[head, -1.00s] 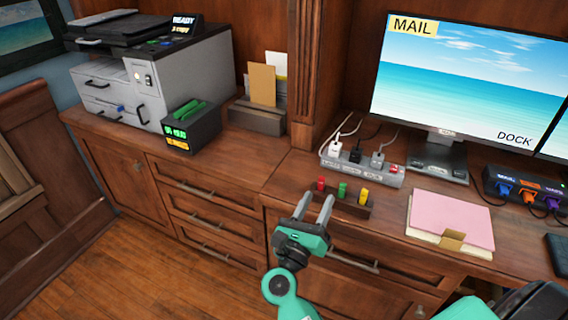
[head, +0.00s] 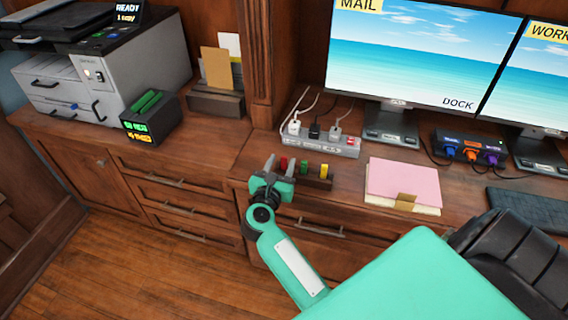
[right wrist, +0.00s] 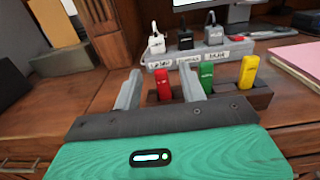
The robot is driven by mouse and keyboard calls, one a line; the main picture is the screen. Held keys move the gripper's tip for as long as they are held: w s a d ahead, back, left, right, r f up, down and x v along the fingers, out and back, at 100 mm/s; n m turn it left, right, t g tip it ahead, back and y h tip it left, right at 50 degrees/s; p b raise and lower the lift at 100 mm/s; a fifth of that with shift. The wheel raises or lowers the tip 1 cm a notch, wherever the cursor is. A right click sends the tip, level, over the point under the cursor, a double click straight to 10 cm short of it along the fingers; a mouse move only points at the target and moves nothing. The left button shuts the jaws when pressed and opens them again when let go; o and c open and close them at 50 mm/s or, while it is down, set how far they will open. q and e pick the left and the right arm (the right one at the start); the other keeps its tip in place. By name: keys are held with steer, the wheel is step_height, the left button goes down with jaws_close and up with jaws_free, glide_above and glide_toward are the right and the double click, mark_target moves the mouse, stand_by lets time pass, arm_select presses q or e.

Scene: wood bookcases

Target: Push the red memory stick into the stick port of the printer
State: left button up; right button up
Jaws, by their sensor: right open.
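The red memory stick (head: 284,164) stands upright in a dark wooden holder (head: 317,183) at the desk's front edge. A green stick (head: 304,168) and a yellow stick (head: 324,172) stand to its right. My right gripper (head: 282,162) is open, with its fingers pointing at the holder. In the right wrist view the red stick (right wrist: 162,87) shows between the open fingers, with no clear contact. The grey printer (head: 130,75) stands on the left cabinet; a small light panel (head: 95,76) is on its front, but I cannot make out the port. My left gripper is not in view.
A labelled power strip (head: 325,145) with plugs lies behind the holder. Pink papers (head: 402,184) lie to its right, with monitors and a hub (head: 470,148) beyond. A dark box with a green top (head: 149,118) stands beside the printer.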

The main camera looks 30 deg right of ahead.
mark_target(283, 159)
steer(key=shift+f+p+x, duration=0.2)
steer(key=shift+p+x, duration=0.35)
steer(key=shift+x, duration=2.05)
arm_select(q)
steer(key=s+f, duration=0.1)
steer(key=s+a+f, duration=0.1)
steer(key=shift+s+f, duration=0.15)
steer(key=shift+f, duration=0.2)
arm_select(e)
jaws_close()
